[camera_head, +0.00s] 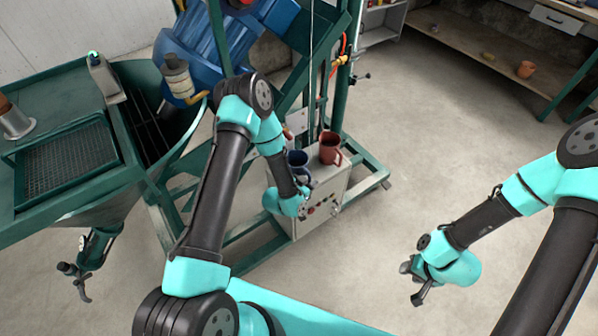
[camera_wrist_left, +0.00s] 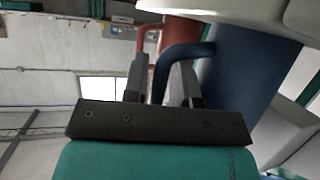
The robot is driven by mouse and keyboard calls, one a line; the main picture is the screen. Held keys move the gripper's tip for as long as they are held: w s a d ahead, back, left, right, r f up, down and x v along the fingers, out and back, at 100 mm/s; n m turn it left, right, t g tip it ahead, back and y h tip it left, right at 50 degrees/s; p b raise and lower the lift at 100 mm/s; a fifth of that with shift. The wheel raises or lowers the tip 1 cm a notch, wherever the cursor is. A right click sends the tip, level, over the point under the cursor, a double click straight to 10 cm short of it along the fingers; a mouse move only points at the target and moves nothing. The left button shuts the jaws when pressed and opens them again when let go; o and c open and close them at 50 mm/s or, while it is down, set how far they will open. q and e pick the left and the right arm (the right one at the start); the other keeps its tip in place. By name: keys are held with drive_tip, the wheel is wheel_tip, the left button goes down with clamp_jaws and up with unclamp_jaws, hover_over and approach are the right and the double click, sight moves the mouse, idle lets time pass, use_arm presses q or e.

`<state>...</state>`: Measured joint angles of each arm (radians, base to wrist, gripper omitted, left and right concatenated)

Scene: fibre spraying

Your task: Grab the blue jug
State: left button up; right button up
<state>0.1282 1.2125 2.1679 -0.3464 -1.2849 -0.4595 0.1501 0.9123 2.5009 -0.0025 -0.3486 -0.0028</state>
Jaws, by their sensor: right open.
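The blue jug (camera_head: 297,161) stands on the light grey control box, left of a red jug (camera_head: 330,147). My left gripper (camera_head: 305,184) is at the blue jug's near side, partly hidden by my own wrist. In the left wrist view the blue jug (camera_wrist_left: 245,70) fills the upper right, and its curved handle lies between the two fingers of my left gripper (camera_wrist_left: 162,82). The fingers look apart, with a gap beside the handle. My right gripper (camera_head: 415,285) hangs over the bare floor at the right, open and empty, away from both jugs.
The control box (camera_head: 325,200) has knobs on its front and sits within a green metal frame (camera_head: 372,176). A big green machine with a hopper and grate (camera_head: 65,160) stands at the left. A wooden bench (camera_head: 490,55) is at the back right. The floor between is clear.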

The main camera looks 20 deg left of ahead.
use_arm(q)
clamp_jaws()
drive_tip(key=shift+r, duration=0.25)
idle(0.5)
